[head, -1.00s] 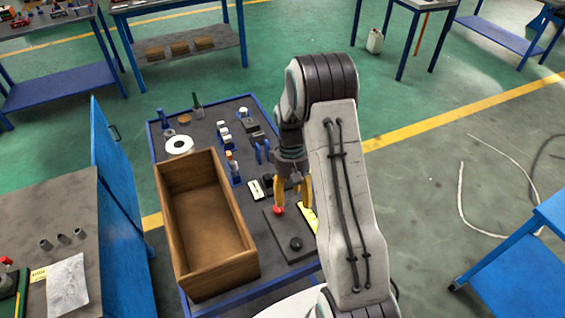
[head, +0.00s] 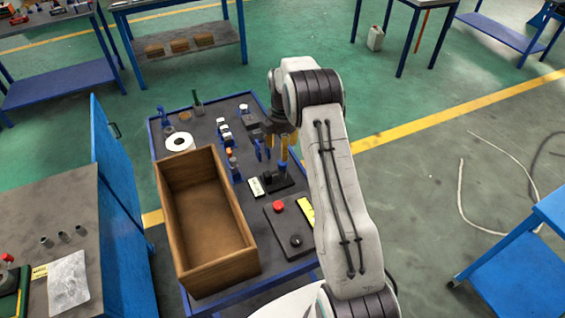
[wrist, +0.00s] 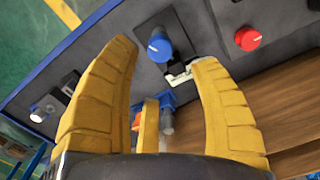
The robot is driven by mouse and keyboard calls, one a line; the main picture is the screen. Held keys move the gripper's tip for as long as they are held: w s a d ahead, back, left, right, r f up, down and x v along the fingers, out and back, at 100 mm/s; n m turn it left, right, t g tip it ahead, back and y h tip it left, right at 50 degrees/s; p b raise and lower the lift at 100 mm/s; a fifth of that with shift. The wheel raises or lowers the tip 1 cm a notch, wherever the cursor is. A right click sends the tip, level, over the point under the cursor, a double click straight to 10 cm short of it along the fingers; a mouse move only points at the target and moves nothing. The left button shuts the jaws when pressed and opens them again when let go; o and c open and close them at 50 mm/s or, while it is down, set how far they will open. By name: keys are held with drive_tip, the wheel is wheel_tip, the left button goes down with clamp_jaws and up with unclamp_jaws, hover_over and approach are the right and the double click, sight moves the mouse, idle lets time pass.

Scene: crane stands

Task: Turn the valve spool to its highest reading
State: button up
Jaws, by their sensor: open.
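A blue knob with a white pointer mark, which looks like the valve spool (wrist: 158,46), stands on a dark plate in the wrist view. In the head view its blue body (head: 283,169) shows just below my gripper (head: 284,146). A small white scale or label (wrist: 180,77) lies beside the knob; its reading is too small to make out. My gripper (wrist: 165,54) is open and empty. Its yellow fingers lie to either side of the knob in the wrist view, and I cannot tell whether they touch it.
A plate with a red knob (head: 278,205) and a black knob (head: 296,240) is nearer me; the red knob also shows in the wrist view (wrist: 248,38). An open wooden box (head: 234,205) fills the bench's left side. Small fittings and a white tape roll (head: 180,142) stand behind.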

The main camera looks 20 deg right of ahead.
sight(282, 162)
drive_tip(key=shift+f+p, duration=0.8)
drive_tip(key=shift+f, duration=2.85)
drive_tip(key=shift+c, duration=0.2)
clamp_jaws()
drive_tip(key=shift+f+b, duration=0.1)
drive_tip(key=shift+b, duration=0.25)
